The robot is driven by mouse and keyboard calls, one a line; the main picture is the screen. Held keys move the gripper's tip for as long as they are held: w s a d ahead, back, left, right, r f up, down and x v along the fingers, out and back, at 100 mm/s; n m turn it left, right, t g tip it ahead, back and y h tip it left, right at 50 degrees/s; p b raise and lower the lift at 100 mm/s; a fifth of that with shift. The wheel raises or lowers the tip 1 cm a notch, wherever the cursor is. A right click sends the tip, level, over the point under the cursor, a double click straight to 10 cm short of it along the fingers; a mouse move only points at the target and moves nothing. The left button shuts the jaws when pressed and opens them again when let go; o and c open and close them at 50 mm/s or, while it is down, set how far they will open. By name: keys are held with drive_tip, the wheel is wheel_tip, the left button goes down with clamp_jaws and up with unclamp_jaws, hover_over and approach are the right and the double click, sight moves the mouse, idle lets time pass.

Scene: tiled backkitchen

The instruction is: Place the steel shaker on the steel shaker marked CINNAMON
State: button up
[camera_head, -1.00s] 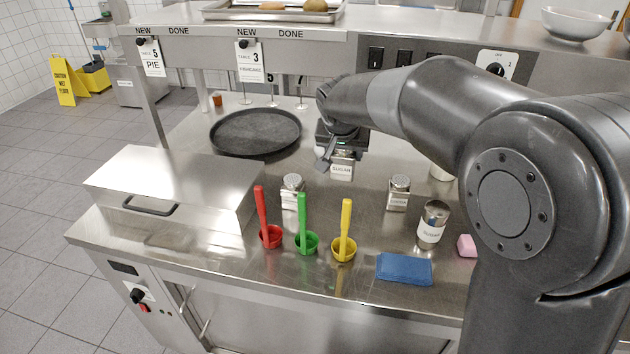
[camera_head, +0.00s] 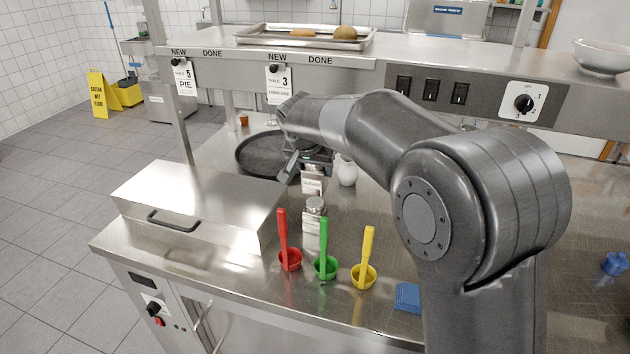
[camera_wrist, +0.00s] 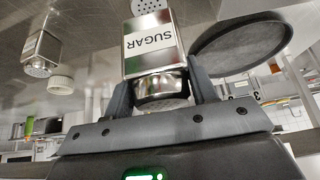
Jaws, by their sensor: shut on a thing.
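My gripper (camera_head: 305,160) is shut on a steel shaker (camera_head: 312,182) whose label reads SUGAR in the wrist view (camera_wrist: 150,45). In that upside-down view, the fingers (camera_wrist: 163,95) grip around its perforated cap end. A second steel shaker (camera_head: 314,216) stands upright on the counter, just below the held one in the head view. Its label is too small to read. The gap between the two is hard to judge. A perforated cap (camera_wrist: 148,6) shows past the held shaker in the wrist view, and another steel shaker (camera_wrist: 40,45) stands at left there. No CINNAMON label is readable.
Red (camera_head: 283,240), green (camera_head: 325,250) and yellow (camera_head: 367,258) scoops stand along the front. A steel lidded box (camera_head: 200,200) is left, a black round tray (camera_head: 255,158) behind. An overhead shelf (camera_head: 270,50) spans the back.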

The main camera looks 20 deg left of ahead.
sight(315, 179)
drive_tip(key=shift+f, duration=2)
drive_tip(key=shift+f, duration=0.1)
drive_tip(key=o, duration=1)
drive_tip(key=shift+o, duration=0.2)
drive_tip(key=shift+s+r, duration=0.1)
drive_tip(key=shift+r, duration=0.3)
drive_tip(key=v, duration=1.1)
drive_tip(key=shift+s+r, duration=0.15)
drive_tip(key=shift+r, duration=0.05)
